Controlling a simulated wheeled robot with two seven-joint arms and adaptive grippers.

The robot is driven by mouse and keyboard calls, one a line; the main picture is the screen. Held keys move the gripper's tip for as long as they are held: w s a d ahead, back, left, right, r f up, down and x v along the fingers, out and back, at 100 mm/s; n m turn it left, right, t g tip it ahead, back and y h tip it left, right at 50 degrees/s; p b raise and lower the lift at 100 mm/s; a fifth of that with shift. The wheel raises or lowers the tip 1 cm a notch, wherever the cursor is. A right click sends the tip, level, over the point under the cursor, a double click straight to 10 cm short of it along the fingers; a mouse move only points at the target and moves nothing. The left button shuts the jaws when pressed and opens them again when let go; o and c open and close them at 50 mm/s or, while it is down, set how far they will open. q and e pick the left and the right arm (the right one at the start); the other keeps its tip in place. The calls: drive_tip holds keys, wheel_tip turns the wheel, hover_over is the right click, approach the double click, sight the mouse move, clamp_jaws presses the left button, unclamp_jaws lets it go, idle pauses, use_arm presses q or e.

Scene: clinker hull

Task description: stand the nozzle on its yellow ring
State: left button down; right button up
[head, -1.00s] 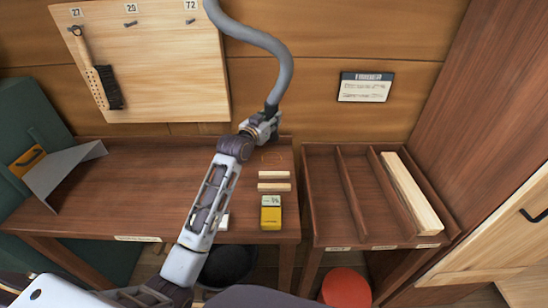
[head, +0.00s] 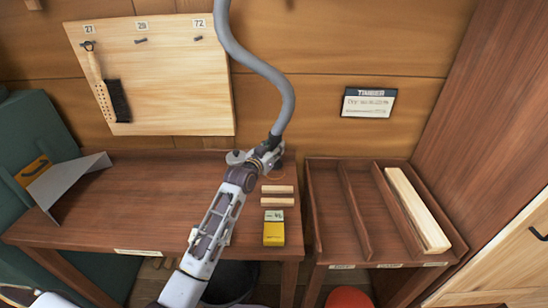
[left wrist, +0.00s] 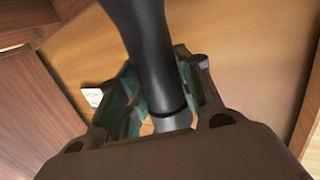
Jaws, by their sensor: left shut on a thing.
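The nozzle (head: 274,139) is the dark end of a grey hose (head: 284,98) that hangs from above. My left gripper (head: 266,149) is shut on it, near the back edge of the workbench (head: 130,190). In the left wrist view the black nozzle (left wrist: 150,45) runs between the greenish fingers of the gripper (left wrist: 158,90). A thin orange-yellow arc, perhaps the yellow ring (head: 281,176), shows on the bench just below and right of the gripper. Most of it is hidden, and the gap between nozzle and bench cannot be told. My right gripper is not in view.
Two pale wood blocks (head: 278,189) and a yellow box (head: 273,234) lie on the bench in front of the gripper. A divided timber rack (head: 352,210) stands to the right. A bent grey sheet (head: 65,182) is at the left; the bench middle is clear.

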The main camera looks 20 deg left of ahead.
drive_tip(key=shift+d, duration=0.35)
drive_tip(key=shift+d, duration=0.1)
